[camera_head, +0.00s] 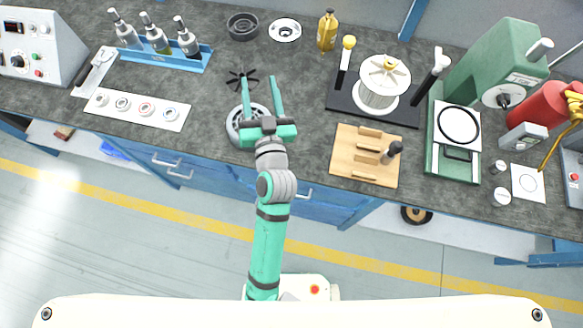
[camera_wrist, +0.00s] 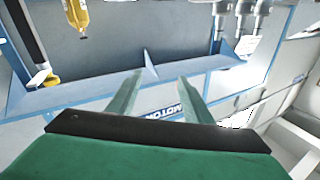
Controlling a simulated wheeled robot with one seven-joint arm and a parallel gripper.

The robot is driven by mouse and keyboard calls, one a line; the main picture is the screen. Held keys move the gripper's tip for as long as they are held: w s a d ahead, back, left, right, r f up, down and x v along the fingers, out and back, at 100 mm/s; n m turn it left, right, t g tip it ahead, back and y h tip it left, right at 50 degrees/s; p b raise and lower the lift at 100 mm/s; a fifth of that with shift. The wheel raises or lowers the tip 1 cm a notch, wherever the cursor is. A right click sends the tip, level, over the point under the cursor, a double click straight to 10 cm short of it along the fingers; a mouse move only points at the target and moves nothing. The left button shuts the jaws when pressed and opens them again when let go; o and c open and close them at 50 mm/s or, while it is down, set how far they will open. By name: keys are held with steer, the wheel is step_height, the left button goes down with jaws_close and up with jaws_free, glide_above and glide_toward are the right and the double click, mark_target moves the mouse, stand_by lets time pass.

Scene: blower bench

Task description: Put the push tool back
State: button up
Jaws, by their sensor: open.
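My gripper (camera_head: 259,84) is open and empty, with its two green fingers spread above the bench. In the wrist view the fingers (camera_wrist: 157,80) also stand apart with nothing between them. A dark-handled piece (camera_head: 393,151) stands at the right of a wooden block (camera_head: 350,166). I cannot tell which of these is the push tool. The wrist view shows a dark handle with a yellow end (camera_wrist: 40,75) at the left.
A round grey housing (camera_head: 232,129) lies under my gripper, with a black fan wheel (camera_head: 241,79) near the left finger. Bare bench lies right of my fingers.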

steer(key=s+d+f+m+g+h, duration=0.1)
steer(key=s+f+m+h, duration=0.1)
steer(key=s+f, duration=0.55)
steer(key=s+d+f+m+g+h, duration=0.15)
steer(key=s+f, duration=0.25)
steer(key=s, duration=0.6)
steer(key=s+d+n, duration=0.1)
steer(key=s+d, duration=0.1)
steer(key=s, duration=0.6)
steer(key=s+d+n, duration=0.2)
steer(key=s+d, duration=0.1)
steer(key=s, duration=0.5)
steer(key=shift+s+d, duration=0.25)
steer(key=shift+s, duration=0.05)
